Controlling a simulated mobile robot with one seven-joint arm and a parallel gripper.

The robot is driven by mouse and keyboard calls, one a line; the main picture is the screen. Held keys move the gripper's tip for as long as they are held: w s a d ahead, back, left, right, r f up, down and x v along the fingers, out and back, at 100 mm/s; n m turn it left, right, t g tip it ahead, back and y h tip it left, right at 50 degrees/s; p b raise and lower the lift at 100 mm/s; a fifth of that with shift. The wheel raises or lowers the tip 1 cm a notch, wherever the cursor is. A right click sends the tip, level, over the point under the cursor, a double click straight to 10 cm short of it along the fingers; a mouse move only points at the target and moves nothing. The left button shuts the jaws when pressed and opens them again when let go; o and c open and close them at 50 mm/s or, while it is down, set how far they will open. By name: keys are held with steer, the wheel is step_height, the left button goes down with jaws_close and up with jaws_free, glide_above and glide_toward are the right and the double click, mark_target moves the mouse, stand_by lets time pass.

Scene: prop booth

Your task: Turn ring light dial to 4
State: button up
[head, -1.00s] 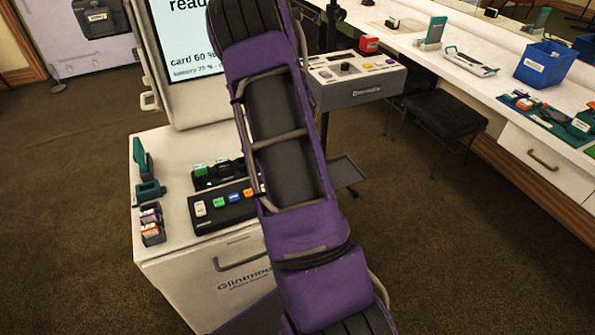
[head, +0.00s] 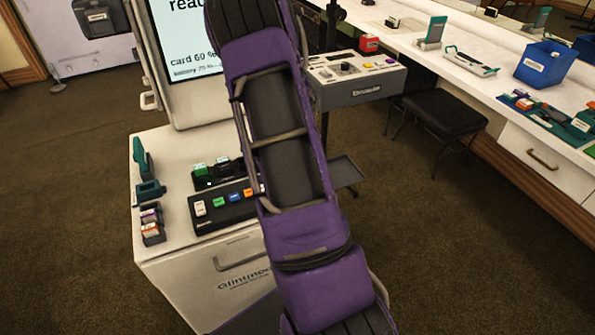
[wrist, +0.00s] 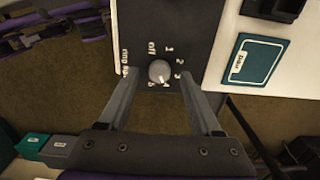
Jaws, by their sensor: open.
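The ring light dial (wrist: 159,71) is a round grey knob on a dark panel (wrist: 185,22) in the wrist view. The panel is marked off, 1, 2, 3, 4 and 5 around the knob. A small light mark on the knob's lower side points toward the 4. My gripper (wrist: 159,75) is open, with one finger on each side of the dial and gaps between fingers and knob. In the head view my arm crosses the middle, and my gripper is not seen there.
A teal card (wrist: 256,61) lies on a white surface right of the panel. In the head view a white cabinet (head: 165,262) carries a black button box (head: 232,209). A grey control box (head: 365,92) stands behind my arm. A counter holds a blue bin (head: 543,66); a black stool (head: 445,112) stands below.

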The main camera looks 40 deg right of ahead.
step_height(320, 180, up, 16)
steer(key=p, duration=0.1)
steer(key=shift+p, duration=0.3)
steer(key=shift+r, duration=0.1)
